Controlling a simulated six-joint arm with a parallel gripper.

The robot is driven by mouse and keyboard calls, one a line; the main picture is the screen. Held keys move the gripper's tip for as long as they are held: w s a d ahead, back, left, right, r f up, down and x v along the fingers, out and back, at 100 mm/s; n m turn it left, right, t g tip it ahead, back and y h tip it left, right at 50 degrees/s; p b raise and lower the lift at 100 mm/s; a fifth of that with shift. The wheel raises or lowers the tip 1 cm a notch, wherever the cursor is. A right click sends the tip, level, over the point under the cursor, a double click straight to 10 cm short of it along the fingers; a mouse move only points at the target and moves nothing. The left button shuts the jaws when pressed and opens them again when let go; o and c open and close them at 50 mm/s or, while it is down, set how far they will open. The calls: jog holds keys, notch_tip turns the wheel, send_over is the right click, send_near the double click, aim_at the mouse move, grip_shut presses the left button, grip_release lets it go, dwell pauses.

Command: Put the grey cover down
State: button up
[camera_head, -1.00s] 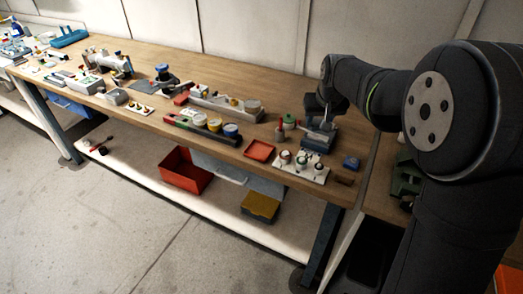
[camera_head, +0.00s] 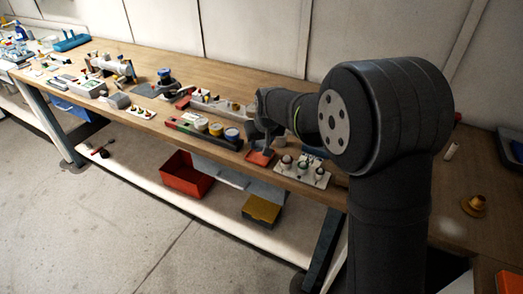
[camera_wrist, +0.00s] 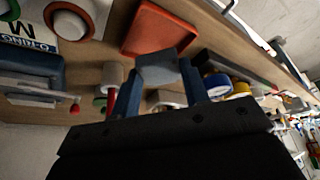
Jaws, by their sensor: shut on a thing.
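My gripper (camera_head: 261,139) is shut on the grey cover (camera_wrist: 158,68). In the wrist view the cover is a small grey block held between the two fingertips. It cannot be made out clearly in the head view. My gripper hangs over the bench close to a shallow red-orange tray (camera_head: 258,159). In the wrist view the tray (camera_wrist: 157,31) lies just beyond the cover, and its inside looks empty. I cannot tell whether the cover touches the tray.
A white panel with several round parts (camera_head: 302,170) lies right of the tray. A long holder with white, yellow and blue-lidded pots (camera_head: 216,130) is on the left. In the wrist view a blue-grey device (camera_wrist: 30,80) stands at the left edge.

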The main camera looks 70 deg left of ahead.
aim_at(262, 146)
jog(key=shift+f, duration=2)
jog(key=shift+f, duration=0.1)
jog(key=o, duration=0.7)
jog(key=shift+r, duration=0.4)
jog(key=v, duration=1.1)
jog(key=shift+d+r, duration=0.15)
jog(key=shift+d, duration=0.1)
